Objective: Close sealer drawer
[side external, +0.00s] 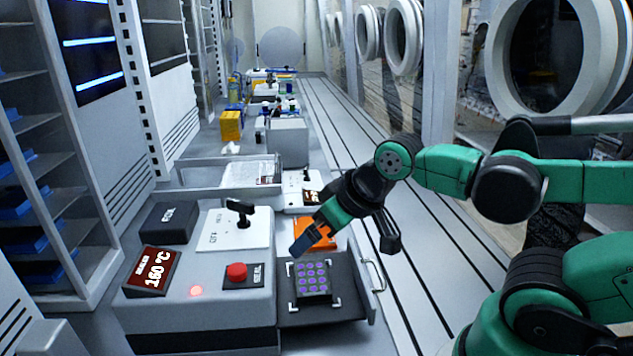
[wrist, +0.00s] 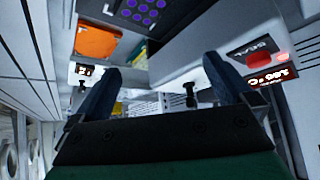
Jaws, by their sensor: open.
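A dark plate with purple wells (side external: 312,279) sits in the drawer and partly shows at the top of the wrist view (wrist: 148,10). My gripper (side external: 301,243) is above the back part of the drawer, apart from the handle. In the wrist view its blue fingers (wrist: 165,80) are wide apart with nothing between them.
An orange item (side external: 318,233) lies just behind the drawer; the wrist view shows it too (wrist: 97,42). Another grey instrument (side external: 250,172) stands further back. Shelves (side external: 40,190) line the left. Bare grooved bench (side external: 400,290) lies right of the handle.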

